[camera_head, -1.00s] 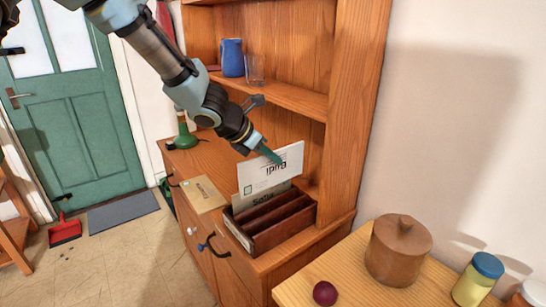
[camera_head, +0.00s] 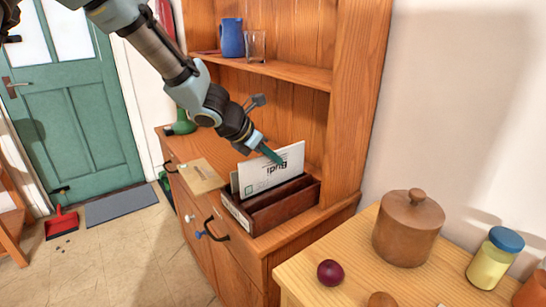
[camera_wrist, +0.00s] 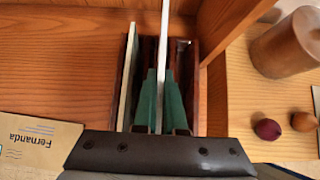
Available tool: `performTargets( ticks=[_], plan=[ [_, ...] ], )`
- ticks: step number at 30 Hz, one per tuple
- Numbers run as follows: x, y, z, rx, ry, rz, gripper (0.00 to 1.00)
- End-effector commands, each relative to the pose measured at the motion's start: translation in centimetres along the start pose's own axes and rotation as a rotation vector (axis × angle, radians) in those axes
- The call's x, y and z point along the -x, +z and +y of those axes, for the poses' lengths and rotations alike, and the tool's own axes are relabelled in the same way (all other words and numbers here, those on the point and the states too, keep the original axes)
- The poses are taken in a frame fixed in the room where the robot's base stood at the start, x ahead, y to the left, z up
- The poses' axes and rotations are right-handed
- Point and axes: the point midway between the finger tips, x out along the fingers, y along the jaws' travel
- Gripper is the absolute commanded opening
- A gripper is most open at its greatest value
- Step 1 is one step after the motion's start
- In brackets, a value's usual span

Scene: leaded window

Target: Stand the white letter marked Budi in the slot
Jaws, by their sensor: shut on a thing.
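The white letter marked Budi (camera_head: 272,172) is upright in my gripper (camera_head: 270,153), its lettering upside down in the head view. Its lower edge is hidden behind the front of the dark wooden letter rack (camera_head: 290,207), so I cannot tell how deep it sits. In the wrist view the green fingers (camera_wrist: 161,103) are shut on the letter, which shows edge-on as a thin white strip (camera_wrist: 164,50) over the rack. Another pale letter (camera_wrist: 127,80) stands in the rack's left compartment; in the head view it is mostly hidden behind the Budi letter.
A tan envelope marked Fernanda (camera_wrist: 40,145) lies flat on the wooden dresser beside the rack. The dresser's side post (camera_head: 355,100) rises close to the right. A lidded brown pot (camera_head: 408,228) and a dark red ball-shaped thing (camera_head: 330,272) stand on the nearby table.

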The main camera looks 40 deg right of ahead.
Motion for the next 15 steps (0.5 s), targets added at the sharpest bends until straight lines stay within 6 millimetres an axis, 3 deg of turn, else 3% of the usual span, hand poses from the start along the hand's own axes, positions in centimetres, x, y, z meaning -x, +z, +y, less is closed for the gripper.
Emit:
performTargets(
  ticks=[15],
  plan=[
    [-2.9,-2.7,0.0,-0.001,0.000,0.000,0.00]
  ],
)
